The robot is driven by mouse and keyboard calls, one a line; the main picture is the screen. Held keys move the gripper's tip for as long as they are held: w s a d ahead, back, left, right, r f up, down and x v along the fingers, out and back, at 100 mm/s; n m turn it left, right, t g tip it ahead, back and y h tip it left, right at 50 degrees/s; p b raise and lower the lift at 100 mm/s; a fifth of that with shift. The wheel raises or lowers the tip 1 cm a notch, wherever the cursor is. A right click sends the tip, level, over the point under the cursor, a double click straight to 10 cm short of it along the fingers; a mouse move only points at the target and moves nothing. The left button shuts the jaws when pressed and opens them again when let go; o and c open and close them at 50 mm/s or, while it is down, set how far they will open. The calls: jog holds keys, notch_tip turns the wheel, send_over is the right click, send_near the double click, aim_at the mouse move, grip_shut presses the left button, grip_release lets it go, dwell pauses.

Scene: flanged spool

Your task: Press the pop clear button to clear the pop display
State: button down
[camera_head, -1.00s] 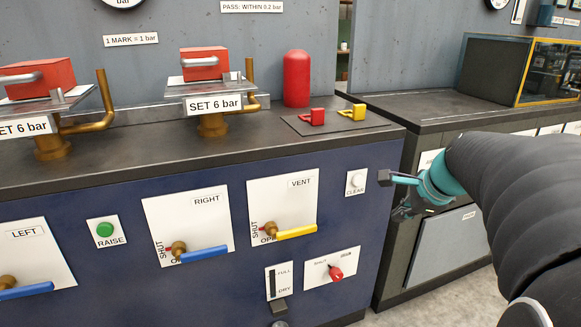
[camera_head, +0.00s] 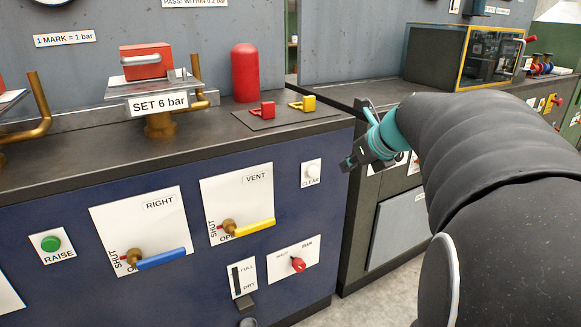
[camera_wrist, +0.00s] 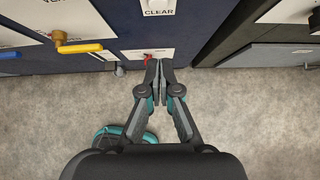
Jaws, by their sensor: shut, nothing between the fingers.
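The white round clear button (camera_head: 312,167) sits on a small white plate marked CLEAR, at the upper right of the blue cabinet front. In the wrist view my gripper's closed fingertips (camera_wrist: 159,63) point at the cabinet's lower front, below the CLEAR plate. No pop display can be made out.
The yellow vent handle (camera_head: 254,228) and red drain knob (camera_head: 298,265) are on the panel below the button. A red cylinder (camera_head: 245,73) and red and yellow padlocks (camera_head: 302,103) stand on the worktop above. A gap separates this cabinet from the grey one at right.

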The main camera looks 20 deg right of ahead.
send_near(314, 174)
jog(key=shift+b+x, duration=0.4)
jog(key=shift+x, duration=2.8)
jog(key=shift+s+f, duration=0.1)
